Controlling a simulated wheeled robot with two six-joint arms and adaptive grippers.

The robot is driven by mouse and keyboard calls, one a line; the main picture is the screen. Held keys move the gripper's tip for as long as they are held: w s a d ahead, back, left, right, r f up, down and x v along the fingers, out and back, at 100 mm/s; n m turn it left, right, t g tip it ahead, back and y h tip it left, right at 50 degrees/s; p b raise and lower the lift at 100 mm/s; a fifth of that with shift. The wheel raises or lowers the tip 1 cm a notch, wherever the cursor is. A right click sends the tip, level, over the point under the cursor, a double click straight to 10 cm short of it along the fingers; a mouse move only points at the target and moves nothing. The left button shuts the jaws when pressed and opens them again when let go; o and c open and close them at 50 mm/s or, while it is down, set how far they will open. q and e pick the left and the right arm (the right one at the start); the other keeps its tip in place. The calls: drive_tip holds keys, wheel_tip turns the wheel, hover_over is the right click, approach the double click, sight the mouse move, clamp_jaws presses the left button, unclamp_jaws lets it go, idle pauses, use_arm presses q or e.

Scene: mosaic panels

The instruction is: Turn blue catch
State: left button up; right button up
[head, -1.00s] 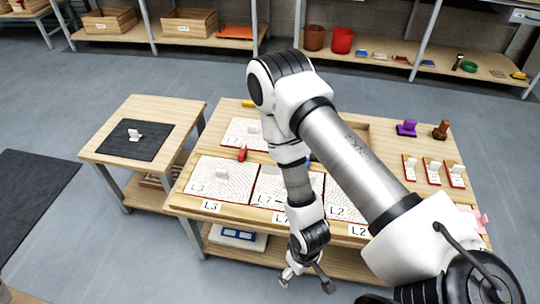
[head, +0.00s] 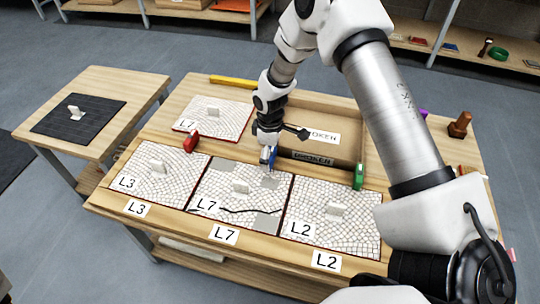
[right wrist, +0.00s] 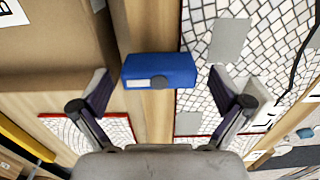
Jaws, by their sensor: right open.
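The blue catch (head: 270,156) sits on the wooden bench top at the back edge of the middle L7 panel (head: 237,187). It also shows as a blue block with a round knob in the right wrist view (right wrist: 160,70). My right gripper (head: 269,144) is over the catch and partly covers it in the head view. In the right wrist view my right gripper (right wrist: 160,92) is open, with one finger on each side of the catch and visible gaps. My left gripper is out of view.
A red catch (head: 190,141) and a green catch (head: 359,176) stand by the L3 panel (head: 150,183) and L2 panel (head: 345,235). A wooden tray labelled BROKEN (head: 350,112) lies behind. The middle panel has grey patches and a dark crack. Another L7 panel (head: 222,122) lies at back left.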

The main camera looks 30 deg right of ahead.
drive_tip(key=shift+d+f, duration=0.1)
drive_tip(key=c, duration=1.2)
drive_tip(key=shift+o, duration=0.2)
drive_tip(key=m+p, duration=0.2)
drive_tip(key=p, duration=0.1)
drive_tip(key=shift+s+r, duration=0.1)
drive_tip(key=shift+r, duration=0.15)
drive_tip(key=m+p, duration=0.5)
drive_tip(key=m, duration=0.1)
drive_tip(key=shift+p, duration=0.4)
drive_tip(key=m+p, duration=0.4)
drive_tip(key=m, duration=0.1)
drive_tip(key=shift+m, duration=0.4)
drive_tip(key=m+p, duration=0.3)
drive_tip(key=m, duration=0.1)
drive_tip(key=shift+f, duration=0.15)
drive_tip(key=shift+m, duration=0.3)
